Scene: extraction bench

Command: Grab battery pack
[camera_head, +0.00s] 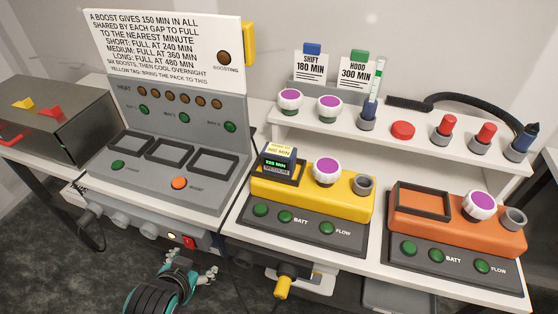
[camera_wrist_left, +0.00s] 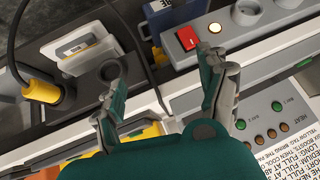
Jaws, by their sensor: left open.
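The battery pack (camera_head: 278,160) is a dark block with a yellow and white tag on top and a small lit green display. It sits upright in the left socket of the yellow pump unit (camera_head: 350,205). My left gripper (camera_head: 211,275) is low in front of the bench, below the grey charger panel and apart from the pack. In the left wrist view its two fingers (camera_wrist_left: 170,80) are spread with nothing between them. My right gripper is not in view.
The grey charger (camera_head: 215,195) has three empty bays. An orange unit (camera_head: 455,235) has an empty frame. A yellow plug (camera_head: 282,288) juts out below the bench; in the left wrist view it is beside a pale block with a yellow label (camera_wrist_left: 82,50). A red switch (camera_head: 189,243) is near my gripper.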

